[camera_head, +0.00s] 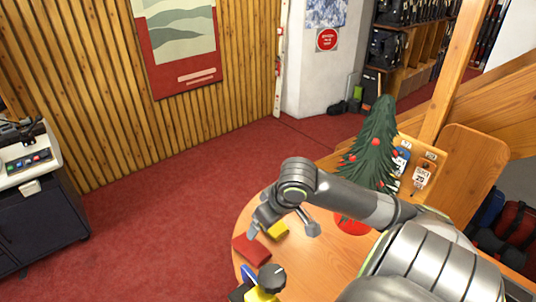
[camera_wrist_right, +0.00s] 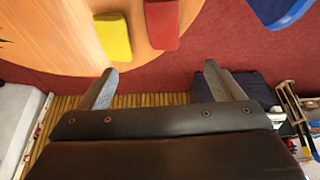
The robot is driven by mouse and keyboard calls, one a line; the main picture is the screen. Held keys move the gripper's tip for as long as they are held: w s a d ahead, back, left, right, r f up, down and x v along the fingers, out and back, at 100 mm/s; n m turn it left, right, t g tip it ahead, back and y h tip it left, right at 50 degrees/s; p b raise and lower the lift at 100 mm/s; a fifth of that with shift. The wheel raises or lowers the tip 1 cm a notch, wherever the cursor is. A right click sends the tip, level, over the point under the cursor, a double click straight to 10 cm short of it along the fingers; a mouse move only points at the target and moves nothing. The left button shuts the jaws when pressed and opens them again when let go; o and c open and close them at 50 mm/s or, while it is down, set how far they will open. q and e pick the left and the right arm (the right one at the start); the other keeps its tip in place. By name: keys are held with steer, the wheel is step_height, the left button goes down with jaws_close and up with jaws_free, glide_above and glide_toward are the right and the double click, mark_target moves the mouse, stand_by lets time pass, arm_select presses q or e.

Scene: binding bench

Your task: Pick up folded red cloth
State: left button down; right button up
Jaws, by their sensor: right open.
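The folded red cloth (camera_head: 251,250) lies on the round wooden table near its left edge. In the right wrist view the red cloth (camera_wrist_right: 162,24) is at the top, just beyond the space between the fingers. My right gripper (camera_head: 283,229) is above the table, with one finger near the red cloth in the head view. In the right wrist view my right gripper (camera_wrist_right: 159,70) is open and empty, its fingers wide apart. My left gripper is not in view.
A folded yellow cloth (camera_head: 279,230) lies beside the red one. A blue and yellow device with a dark knob (camera_head: 271,278) stands at the table's near edge. A small decorated tree (camera_head: 372,150) and a wooden board with tags (camera_head: 420,165) stand farther right.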

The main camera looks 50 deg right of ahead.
step_height(320, 180, down, 2)
steer(key=w+a+f, duration=0.1)
steer(key=w+a, duration=0.1)
steer(key=w, duration=0.1)
glide_above(251, 246)
steer(key=s, duration=0.2)
steer(key=f, duration=0.7)
steer(key=shift+w+a+p, duration=0.2)
steer(key=shift+p, duration=0.15)
steer(key=shift+f, duration=0.4)
steer(key=f, duration=0.1)
steer(key=f+p, duration=0.1)
steer(key=f, duration=0.2)
steer(key=shift+w+d+p, duration=0.2)
steer(key=shift+w+p, duration=0.05)
steer(key=shift+p, duration=0.1)
steer(key=shift+w+f, duration=0.25)
steer(key=shift+f, duration=0.25)
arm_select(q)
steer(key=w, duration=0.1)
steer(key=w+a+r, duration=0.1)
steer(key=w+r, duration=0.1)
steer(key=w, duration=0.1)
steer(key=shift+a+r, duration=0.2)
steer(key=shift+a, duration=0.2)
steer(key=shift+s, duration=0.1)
arm_select(e)
steer(key=shift+c, duration=0.2)
